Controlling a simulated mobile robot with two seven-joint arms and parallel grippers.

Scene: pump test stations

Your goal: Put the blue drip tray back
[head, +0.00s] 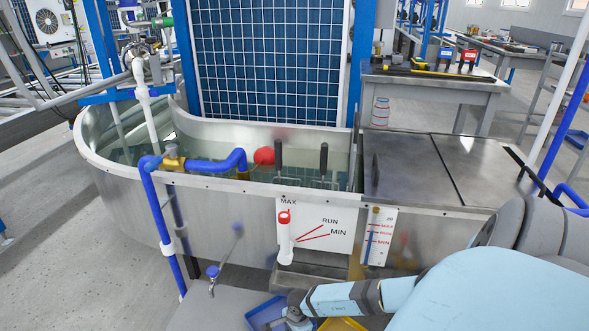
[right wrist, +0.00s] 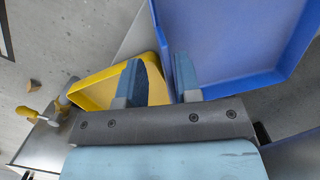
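The blue drip tray (head: 262,314) shows at the bottom of the head view, partly cut off by the frame edge. In the right wrist view the blue tray (right wrist: 245,40) fills the upper right, with its raised rim running down beside the fingers. My right gripper (right wrist: 157,82) has its two fingers apart. One finger overlaps the tray's inside and the other overlaps a yellow tray (right wrist: 92,90); the blue rim runs between them in the picture. I cannot tell whether they touch it. In the head view my right gripper (head: 295,314) is beside the blue tray. My left gripper is not in view.
The yellow tray (head: 342,324) lies right of the blue one. A metal water tank (head: 120,190) with blue pipes stands behind, with a small tap (head: 213,276) low in front. A yellow-handled tool (right wrist: 28,112) lies at left in the wrist view. Grey floor (head: 60,270) is clear at left.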

